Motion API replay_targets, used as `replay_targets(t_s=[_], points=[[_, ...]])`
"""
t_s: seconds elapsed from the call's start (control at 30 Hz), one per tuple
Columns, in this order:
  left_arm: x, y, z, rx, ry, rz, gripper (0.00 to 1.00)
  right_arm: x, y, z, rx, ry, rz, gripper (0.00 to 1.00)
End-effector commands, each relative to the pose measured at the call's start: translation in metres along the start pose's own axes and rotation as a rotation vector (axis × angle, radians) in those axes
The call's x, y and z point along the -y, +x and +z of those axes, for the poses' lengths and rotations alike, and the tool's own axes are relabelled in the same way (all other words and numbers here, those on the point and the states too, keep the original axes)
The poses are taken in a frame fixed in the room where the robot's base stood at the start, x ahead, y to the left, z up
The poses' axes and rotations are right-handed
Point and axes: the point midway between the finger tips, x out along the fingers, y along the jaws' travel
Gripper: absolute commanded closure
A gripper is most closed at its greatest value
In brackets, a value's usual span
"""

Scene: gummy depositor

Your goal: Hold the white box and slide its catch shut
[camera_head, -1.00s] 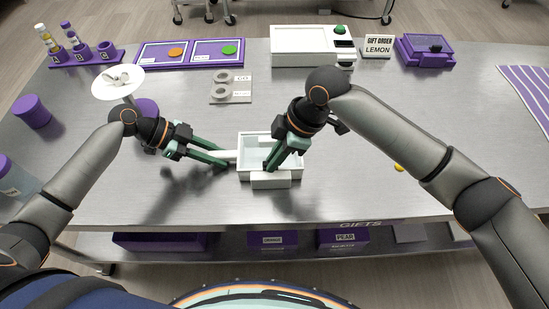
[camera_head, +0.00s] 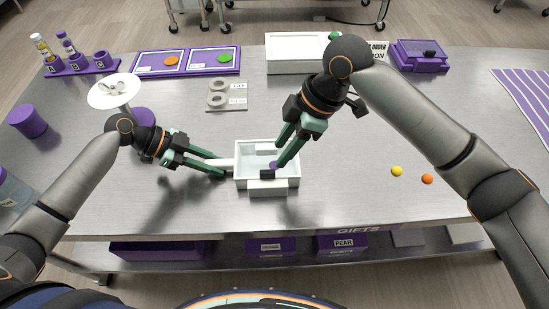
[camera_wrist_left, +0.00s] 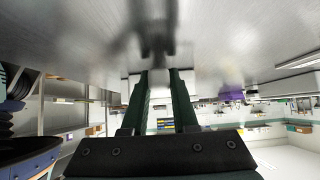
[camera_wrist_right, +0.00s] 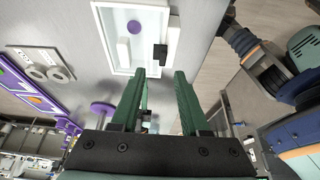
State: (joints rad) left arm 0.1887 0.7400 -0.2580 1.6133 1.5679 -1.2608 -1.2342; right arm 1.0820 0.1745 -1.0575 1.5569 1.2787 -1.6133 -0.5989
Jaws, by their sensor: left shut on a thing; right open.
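The white box (camera_head: 267,178) stands open-topped near the middle of the table, with a white block at its front side. My left gripper (camera_head: 228,167) is shut on the white tab at the box's left side. In the left wrist view, the left fingers (camera_wrist_left: 160,75) show, with the held part hard to make out. My right gripper (camera_head: 281,158) is open and empty, with its fingertips over the box's right part.
A yellow ball (camera_head: 397,171) and an orange ball (camera_head: 427,179) lie on the table to the right. The table right of the box is mostly clear.

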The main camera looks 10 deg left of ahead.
Motion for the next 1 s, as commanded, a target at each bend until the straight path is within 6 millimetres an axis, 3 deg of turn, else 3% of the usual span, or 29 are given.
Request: replay_targets(t_s=[0.1,0.3,0.63,0.67,0.9,1.0], points=[[0.000,0.000,0.001,0.000,-0.002,-0.001,1.00,-0.001,-0.025,0.000,0.000,0.001,0.004,0.55],[0.000,0.000,0.001,0.001,-0.001,-0.001,1.00,0.000,-0.048,0.000,0.001,0.000,0.002,0.55],[0.001,0.000,0.000,0.001,-0.001,-0.002,1.00,0.000,-0.053,0.000,0.000,0.000,0.001,0.55],[0.001,0.000,0.000,0.001,-0.001,-0.002,0.72,0.000,-0.053,0.000,0.000,0.000,0.001,0.55],[0.001,0.000,0.000,0.000,0.000,-0.002,0.45,0.000,-0.052,0.000,0.000,0.000,0.001,0.55],[0.001,0.000,0.000,0.000,0.000,-0.002,0.38,0.000,-0.052,0.000,0.001,0.001,0.001,0.55]])
